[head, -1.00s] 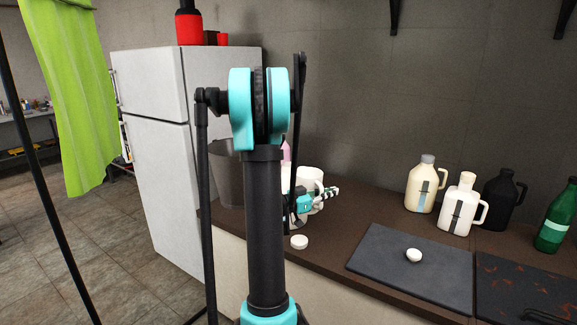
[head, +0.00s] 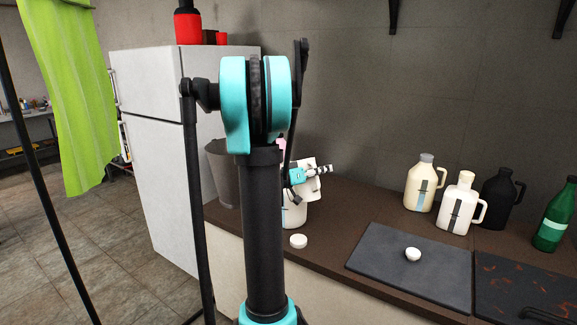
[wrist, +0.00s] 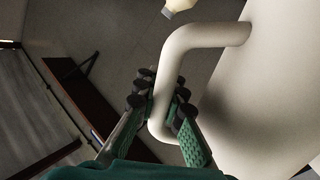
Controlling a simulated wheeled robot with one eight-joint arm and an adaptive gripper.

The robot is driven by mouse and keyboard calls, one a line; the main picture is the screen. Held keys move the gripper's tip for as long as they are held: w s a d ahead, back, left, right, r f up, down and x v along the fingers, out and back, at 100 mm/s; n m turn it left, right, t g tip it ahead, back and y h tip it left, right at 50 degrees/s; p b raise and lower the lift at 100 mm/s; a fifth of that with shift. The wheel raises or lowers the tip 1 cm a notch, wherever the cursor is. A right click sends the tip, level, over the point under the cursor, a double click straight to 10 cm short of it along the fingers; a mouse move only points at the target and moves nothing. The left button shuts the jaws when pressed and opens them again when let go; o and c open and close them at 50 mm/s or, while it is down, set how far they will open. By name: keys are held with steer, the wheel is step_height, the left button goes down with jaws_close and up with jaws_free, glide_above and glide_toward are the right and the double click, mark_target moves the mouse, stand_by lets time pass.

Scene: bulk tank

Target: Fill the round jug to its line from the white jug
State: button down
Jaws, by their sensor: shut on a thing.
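My gripper (head: 297,178) is shut on the handle (wrist: 185,40) of a white jug (wrist: 260,95). In the wrist view the jug's pale body fills the right side. In the head view the white jug (head: 310,187) is partly hidden behind my arm and gripper, above the left part of the counter, and looks tilted. A pale shape shows below it; I cannot tell whether it is a separate vessel. Farther right stand a cream jug (head: 417,190) with a pale blue level strip and a white-bodied jug (head: 458,210) with a dark strip. I cannot tell which vessel is the round jug.
A white lid (head: 298,241) lies on the brown counter (head: 335,235). A small white cap (head: 413,254) sits on a dark board (head: 390,268). A black jug (head: 500,205) and green bottle (head: 553,222) stand right. A grey bin (head: 222,172) is by the fridge (head: 155,150).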

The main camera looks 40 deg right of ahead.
steer(key=shift+w+r+n, duration=0.5)
steer(key=shift+w+r, duration=0.1)
steer(key=shift+r, duration=0.15)
steer(key=shift+w+d+r+n, duration=0.15)
steer(key=shift+w+r+n, duration=0.55)
steer(key=shift+w+r, duration=0.1)
steer(key=shift+w+r+n, duration=0.3)
steer(key=shift+r+n, duration=0.1)
steer(key=shift+r, duration=0.15)
steer(key=shift+w+d+r+n, duration=0.1)
steer(key=shift+w+r+n, duration=0.3)
steer(key=shift+r, duration=0.1)
steer(key=shift+w+d+r+n+p, duration=0.1)
steer(key=shift+w+r+n+p, duration=0.35)
steer(key=shift+r+n, duration=0.5)
stand_by(0.6)
steer(key=shift+w+r+n+p, duration=0.45)
steer(key=shift+w+r+n, duration=0.2)
steer(key=shift+w+r, duration=0.05)
stand_by(1.8)
